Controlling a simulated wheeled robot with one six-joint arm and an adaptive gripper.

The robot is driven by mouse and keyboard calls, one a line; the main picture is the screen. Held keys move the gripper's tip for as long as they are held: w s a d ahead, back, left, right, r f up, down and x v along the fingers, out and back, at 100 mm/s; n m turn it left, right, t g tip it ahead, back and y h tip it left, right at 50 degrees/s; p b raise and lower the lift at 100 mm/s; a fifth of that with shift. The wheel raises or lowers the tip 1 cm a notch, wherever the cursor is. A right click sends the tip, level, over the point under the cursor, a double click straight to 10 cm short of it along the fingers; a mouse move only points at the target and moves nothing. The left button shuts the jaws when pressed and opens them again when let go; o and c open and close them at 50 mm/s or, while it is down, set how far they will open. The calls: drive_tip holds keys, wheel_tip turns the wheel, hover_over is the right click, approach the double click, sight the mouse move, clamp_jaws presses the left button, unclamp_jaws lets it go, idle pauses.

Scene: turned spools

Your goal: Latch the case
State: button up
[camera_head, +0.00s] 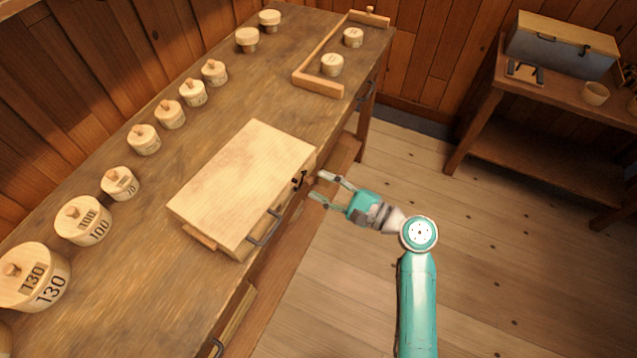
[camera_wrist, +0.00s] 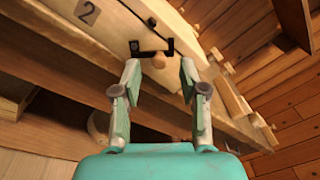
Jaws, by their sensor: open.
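The pale wooden case (camera_head: 243,185) lies on the workbench with its lid down. Its front side faces my gripper and carries a dark handle (camera_head: 264,229) and a black latch (camera_head: 299,181). Whether the latch is engaged I cannot tell. My gripper (camera_head: 317,186) is open and empty, just off the front of the case, its fingers pointing at the latch.
Several numbered, knobbed wooden spools (camera_head: 83,220) stand along the back of the workbench (camera_head: 130,262). A wooden frame (camera_head: 318,84) with two small discs is at its far end. A side table (camera_head: 540,107) holds another box (camera_head: 562,45). The floor is clear.

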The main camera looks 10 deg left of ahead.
drive_tip(key=shift+x, duration=0.85)
drive_tip(key=shift+c, duration=0.3)
clamp_jaws()
drive_tip(key=n, duration=0.3)
drive_tip(key=r+n, duration=0.1)
drive_tip(key=shift+s+a+n, duration=0.15)
drive_tip(key=shift+s+n, duration=0.15)
drive_tip(key=shift+s, duration=0.05)
drive_tip(key=shift+s+a+r+n, duration=0.1)
drive_tip(key=shift+s+n, duration=0.05)
drive_tip(key=shift+n, duration=0.6)
drive_tip(key=shift+s+r+n, duration=0.15)
drive_tip(key=shift+s+n, duration=0.05)
drive_tip(key=shift+n, duration=0.5)
drive_tip(key=shift+s+a+r+n, duration=0.1)
drive_tip(key=shift+s+n, duration=0.05)
drive_tip(key=shift+n, duration=0.6)
